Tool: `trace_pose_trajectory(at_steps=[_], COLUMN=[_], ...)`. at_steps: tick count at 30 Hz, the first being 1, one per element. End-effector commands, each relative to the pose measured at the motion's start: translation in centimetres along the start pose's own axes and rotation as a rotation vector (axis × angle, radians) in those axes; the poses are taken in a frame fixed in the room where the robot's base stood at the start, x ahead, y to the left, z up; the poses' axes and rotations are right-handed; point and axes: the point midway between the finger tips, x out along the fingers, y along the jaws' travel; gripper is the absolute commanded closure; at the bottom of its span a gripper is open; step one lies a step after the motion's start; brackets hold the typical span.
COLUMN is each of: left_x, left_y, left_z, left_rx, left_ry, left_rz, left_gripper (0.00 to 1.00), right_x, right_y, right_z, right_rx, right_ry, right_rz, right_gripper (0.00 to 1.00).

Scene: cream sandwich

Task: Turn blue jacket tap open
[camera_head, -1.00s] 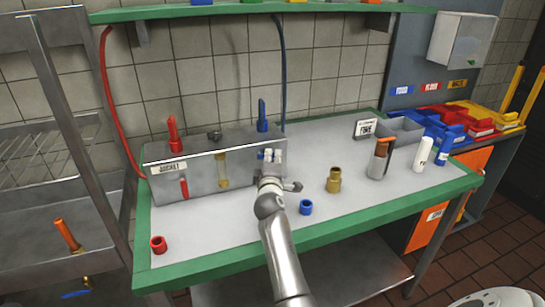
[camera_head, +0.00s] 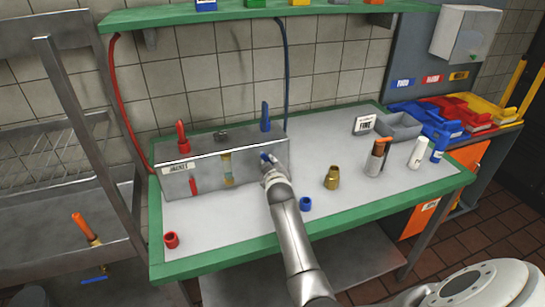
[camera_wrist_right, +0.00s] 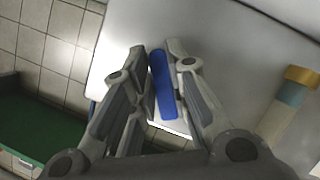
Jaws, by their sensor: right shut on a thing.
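The metal box labelled JACKET (camera_head: 208,172) stands at the back left of the table. Its blue tap handle (camera_head: 265,156) is on the front face at the right end, mostly hidden by my right gripper (camera_head: 268,168) in the head view. In the right wrist view the blue tap handle (camera_wrist_right: 162,85) lies lengthwise between the two fingers of my right gripper (camera_wrist_right: 162,62). The fingers are shut on it. My left gripper is not in view.
A red handle (camera_head: 194,184) is at the box front's left. A blue ring (camera_head: 305,204), a brass fitting (camera_head: 332,178) and a red ring (camera_head: 171,240) stand on the green-edged table (camera_head: 240,258). The table's front middle is mostly clear.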

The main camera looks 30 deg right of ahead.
Motion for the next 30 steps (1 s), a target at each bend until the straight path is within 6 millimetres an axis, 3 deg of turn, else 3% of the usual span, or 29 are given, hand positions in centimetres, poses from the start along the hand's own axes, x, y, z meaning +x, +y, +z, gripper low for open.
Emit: trace_pose_trajectory(at_steps=[1,10,18,30], left_x=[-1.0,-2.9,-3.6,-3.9], left_y=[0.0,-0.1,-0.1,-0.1], left_z=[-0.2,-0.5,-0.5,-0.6], left_rx=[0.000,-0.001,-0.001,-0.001], left_ry=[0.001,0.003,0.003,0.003], left_rz=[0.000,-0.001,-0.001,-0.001], left_gripper=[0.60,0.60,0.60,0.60], right_x=[-0.1,-0.1,-0.1,-0.2], right_y=[0.2,-0.8,-1.5,-1.9], right_z=[-0.2,-0.2,-0.2,-0.3], right_rx=[0.039,0.284,0.441,0.532], right_ry=[-0.004,-0.002,-0.003,-0.003], right_rz=[-0.017,-0.118,-0.183,-0.221], right_gripper=[1.00,1.00,1.00,1.00])
